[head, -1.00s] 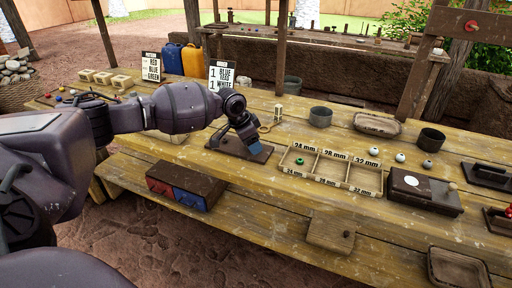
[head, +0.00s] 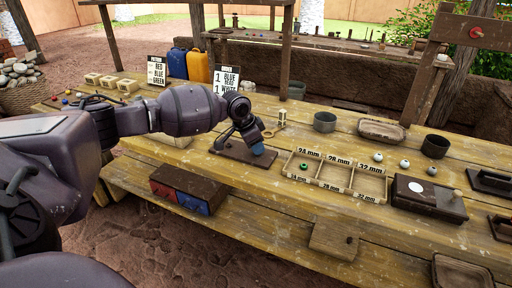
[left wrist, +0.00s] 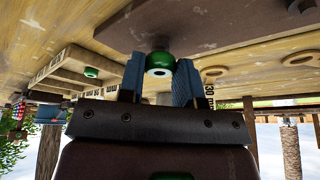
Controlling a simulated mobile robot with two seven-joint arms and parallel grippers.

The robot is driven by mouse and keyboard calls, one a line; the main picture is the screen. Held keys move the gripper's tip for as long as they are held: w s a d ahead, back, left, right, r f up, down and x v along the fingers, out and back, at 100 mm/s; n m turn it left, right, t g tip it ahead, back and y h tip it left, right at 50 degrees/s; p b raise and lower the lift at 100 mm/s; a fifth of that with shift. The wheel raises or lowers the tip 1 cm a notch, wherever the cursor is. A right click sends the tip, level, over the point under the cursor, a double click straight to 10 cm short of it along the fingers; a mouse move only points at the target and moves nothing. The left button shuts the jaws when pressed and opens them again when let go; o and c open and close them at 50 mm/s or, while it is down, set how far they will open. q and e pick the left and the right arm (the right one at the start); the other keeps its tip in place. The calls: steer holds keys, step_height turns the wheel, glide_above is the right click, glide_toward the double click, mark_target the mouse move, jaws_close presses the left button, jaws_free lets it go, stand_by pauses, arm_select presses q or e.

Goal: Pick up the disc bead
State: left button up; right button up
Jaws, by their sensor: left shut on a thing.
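My left gripper (head: 256,149) is low over the dark wooden board (head: 228,151) on the table, its blue fingers near the board's right end. In the left wrist view the gripper (left wrist: 160,75) is shut on a green disc bead (left wrist: 159,61) with a pale hole. The bead is held between the two blue fingertips, close to the dark board (left wrist: 215,22); I cannot tell whether it touches it. In the head view the fingers hide the bead. My right gripper is not in view.
A sorting tray (head: 321,184) marked 24, 28 and 32 mm stands right of the board, with another green bead (head: 304,166) in its 24 mm compartment. Sign cards stand behind.

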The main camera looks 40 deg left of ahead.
arm_select(q)
step_height(320, 180, up, 9)
steer(key=shift+f+p, duration=0.2)
steer(key=shift+p, duration=0.6)
step_height(320, 180, up, 11)
steer(key=p, duration=0.1)
steer(key=shift+f+p, duration=0.15)
steer(key=shift+p, duration=0.2)
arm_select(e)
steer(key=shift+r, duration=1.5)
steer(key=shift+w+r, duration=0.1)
arm_select(q)
steer(key=shift+r+p, duration=0.5)
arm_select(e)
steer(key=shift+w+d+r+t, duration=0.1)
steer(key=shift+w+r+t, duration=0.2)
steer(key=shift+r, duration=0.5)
